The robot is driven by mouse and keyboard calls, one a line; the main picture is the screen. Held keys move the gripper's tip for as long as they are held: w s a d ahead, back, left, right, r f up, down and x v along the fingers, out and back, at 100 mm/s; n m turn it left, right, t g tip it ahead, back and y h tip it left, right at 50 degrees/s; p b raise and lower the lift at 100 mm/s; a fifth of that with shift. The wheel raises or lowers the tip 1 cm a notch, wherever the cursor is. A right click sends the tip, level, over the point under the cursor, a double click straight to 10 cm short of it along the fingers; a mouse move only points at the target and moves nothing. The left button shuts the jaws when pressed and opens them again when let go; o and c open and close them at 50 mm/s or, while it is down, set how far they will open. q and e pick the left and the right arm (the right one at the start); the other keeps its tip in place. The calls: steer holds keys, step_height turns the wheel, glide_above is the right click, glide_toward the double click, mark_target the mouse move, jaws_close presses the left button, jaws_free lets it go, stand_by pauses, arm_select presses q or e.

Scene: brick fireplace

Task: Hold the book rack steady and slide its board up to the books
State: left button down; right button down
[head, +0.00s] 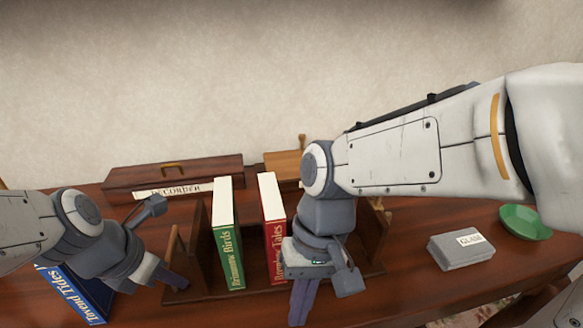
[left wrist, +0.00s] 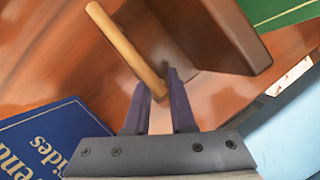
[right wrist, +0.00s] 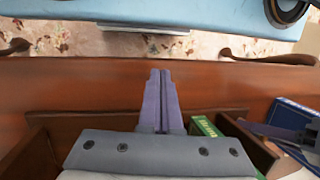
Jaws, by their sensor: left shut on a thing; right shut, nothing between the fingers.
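The wooden book rack (head: 345,278) stands on the table with a green book (head: 228,245) and a red book (head: 274,235) upright in it. A dark upright panel (head: 201,245) is left of the green book; it also shows in the left wrist view (left wrist: 215,35). I cannot tell whether it is the sliding board. My left gripper (head: 174,278) is shut on the light-edged panel (left wrist: 125,50) at the rack's left end. My right gripper (head: 302,305) is shut and empty at the rack's front, near the red book. My right arm hides part of the rack's right side.
A blue book (head: 75,295) lies left of the rack. A dark case (head: 180,174) with a recorder label is behind. A grey glass-labelled box (head: 460,251) and a green dish (head: 525,222) stand to the right. Some tabletop is clear between rack and box.

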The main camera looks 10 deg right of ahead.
steer(key=w+d+r+m+t+y, duration=0.2)
steer(key=w+d+r+m, duration=0.25)
steer(key=w+m, duration=0.45)
steer(key=w+d+r+m+t+y, duration=0.2)
steer(key=w+d+r+m, duration=0.25)
steer(key=w+m, duration=0.55)
steer(key=g+y, duration=0.1)
steer(key=y, duration=0.1)
glide_toward(371, 205)
steer(key=d, duration=0.3)
steer(key=x, duration=0.9)
steer(key=shift+s+d+f, duration=0.15)
steer(key=shift+d+f, duration=0.05)
steer(key=shift+d, duration=0.1)
steer(key=shift+a, duration=0.1)
steer(key=shift+a+n, duration=0.3)
steer(key=shift+a, duration=1.8)
